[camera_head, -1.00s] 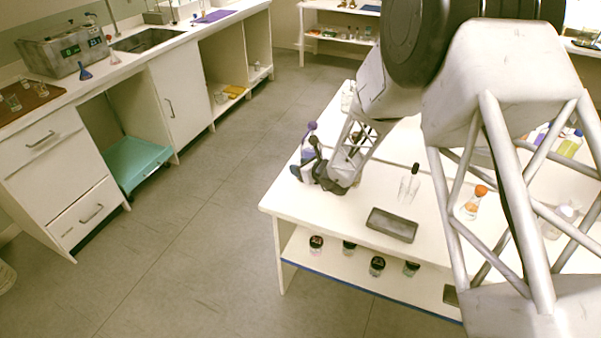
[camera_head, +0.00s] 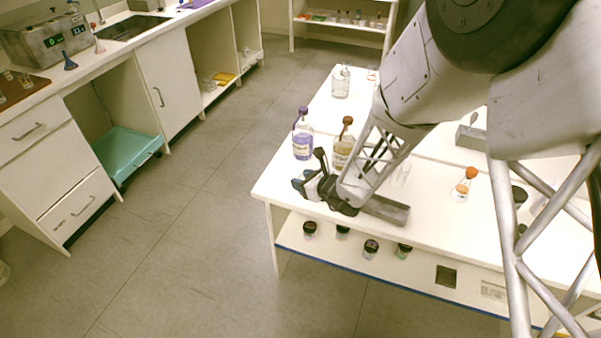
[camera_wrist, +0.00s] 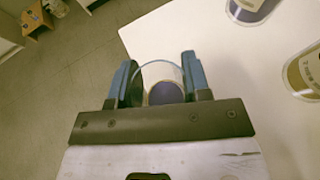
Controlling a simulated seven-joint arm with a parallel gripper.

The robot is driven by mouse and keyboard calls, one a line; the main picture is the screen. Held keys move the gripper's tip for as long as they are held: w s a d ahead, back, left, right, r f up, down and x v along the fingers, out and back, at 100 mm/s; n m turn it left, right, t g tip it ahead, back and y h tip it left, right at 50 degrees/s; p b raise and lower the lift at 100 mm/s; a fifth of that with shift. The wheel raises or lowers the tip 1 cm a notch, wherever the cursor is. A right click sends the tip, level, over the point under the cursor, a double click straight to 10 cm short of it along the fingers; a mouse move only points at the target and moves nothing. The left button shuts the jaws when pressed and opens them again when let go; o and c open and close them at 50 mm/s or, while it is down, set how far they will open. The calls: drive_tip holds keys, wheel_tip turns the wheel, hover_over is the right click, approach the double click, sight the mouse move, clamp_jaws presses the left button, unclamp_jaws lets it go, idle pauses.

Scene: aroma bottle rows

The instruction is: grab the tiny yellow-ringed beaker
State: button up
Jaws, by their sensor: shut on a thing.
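In the wrist view, a small clear round glass beaker (camera_wrist: 161,72) sits between the two blue fingers of my gripper (camera_wrist: 160,80). The fingers touch its sides, and a dark blue-purple disc shows inside its rim. A yellow ring on it cannot be made out clearly. In the head view my gripper (camera_head: 302,184) is over the near left corner of the white table (camera_head: 275,172). The beaker cannot be picked out there.
A purple-liquid bottle (camera_head: 303,145) and an amber-liquid bottle (camera_head: 343,152) stand just behind my gripper. A clear jar (camera_head: 341,88) is farther back. An orange-topped flask (camera_head: 462,190) stands farther right.

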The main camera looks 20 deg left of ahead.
drive_tip(key=shift+s+d, duration=0.35)
drive_tip(key=shift+s, duration=0.15)
drive_tip(key=shift+d, duration=0.1)
idle(0.4)
